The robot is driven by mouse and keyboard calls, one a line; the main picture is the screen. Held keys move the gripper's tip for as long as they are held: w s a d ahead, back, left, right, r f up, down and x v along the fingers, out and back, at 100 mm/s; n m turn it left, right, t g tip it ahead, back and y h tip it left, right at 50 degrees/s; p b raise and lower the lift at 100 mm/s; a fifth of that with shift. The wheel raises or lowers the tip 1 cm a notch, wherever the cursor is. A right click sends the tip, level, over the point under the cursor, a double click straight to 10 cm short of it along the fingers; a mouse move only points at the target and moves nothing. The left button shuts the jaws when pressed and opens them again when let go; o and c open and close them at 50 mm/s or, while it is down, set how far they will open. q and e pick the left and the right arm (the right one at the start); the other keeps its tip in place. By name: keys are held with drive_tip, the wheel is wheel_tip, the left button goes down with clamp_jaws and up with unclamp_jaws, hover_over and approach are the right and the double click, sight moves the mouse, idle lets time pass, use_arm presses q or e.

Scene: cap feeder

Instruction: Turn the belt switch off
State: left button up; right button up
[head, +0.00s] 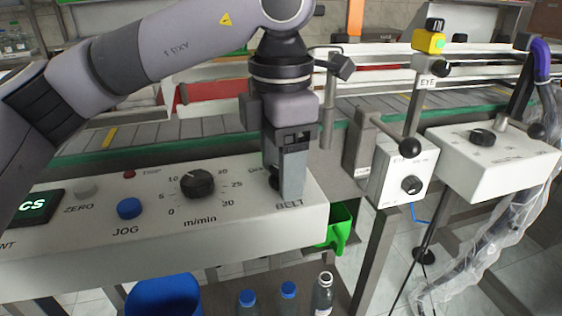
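The belt switch (274,179) is a small black knob above the BELT label, at the right end of the white control panel (240,222). My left gripper (289,182) points down right at the switch and hides most of it. Its grey fingers overlap in this view, so I cannot tell whether they are open, shut or touching the switch. Which way the switch is set is hidden too. My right gripper is not in view.
The panel also carries a speed dial (197,184), a blue JOG button (129,208) and a ZERO button (85,188). An EYE box (402,170) and another white box (490,160) stand to the right. The conveyor runs behind.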

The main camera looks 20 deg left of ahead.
use_arm(q)
drive_tip(key=shift+r+p, duration=0.55)
drive_tip(key=shift+r, duration=3.05)
